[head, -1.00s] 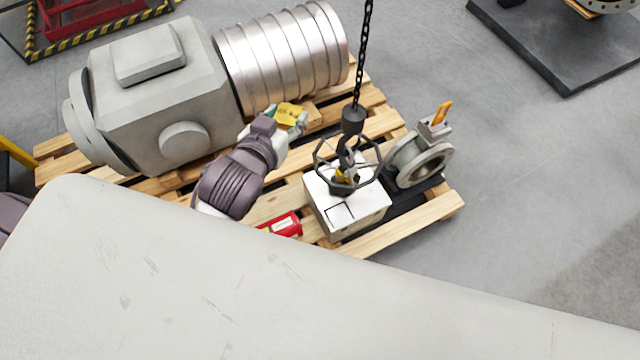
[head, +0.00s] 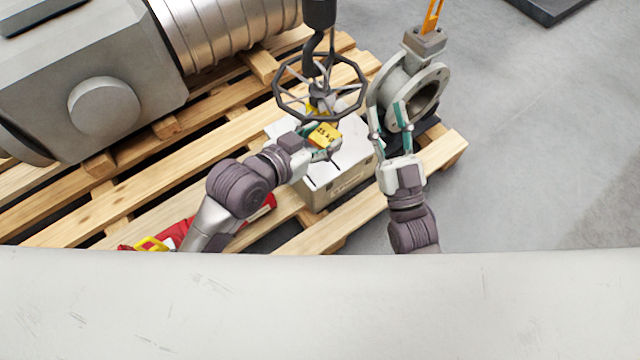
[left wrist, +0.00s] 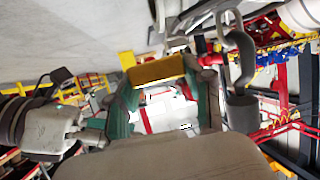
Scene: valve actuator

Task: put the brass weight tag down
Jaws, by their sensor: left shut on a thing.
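The brass weight tag (head: 324,134) is a small yellow plate with dark lettering. My left gripper (head: 322,148) is shut on it and holds it over the white-topped box (head: 349,160), by the handwheel. The left wrist view shows the tag (left wrist: 157,70) between the green fingertips (left wrist: 165,92); I cannot tell how high above the box it is. My right gripper (head: 390,122) is open, its fingers apart and seemingly empty, in front of the grey flanged valve body (head: 408,92). The left gripper covers part of the box top.
A dark spoked handwheel (head: 283,98) and hanging hook (head: 310,45) rise close behind the tag. The wooden pallet (head: 330,233) carries a large grey actuator (head: 60,75) at left. A red object (head: 177,234) lies at the front.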

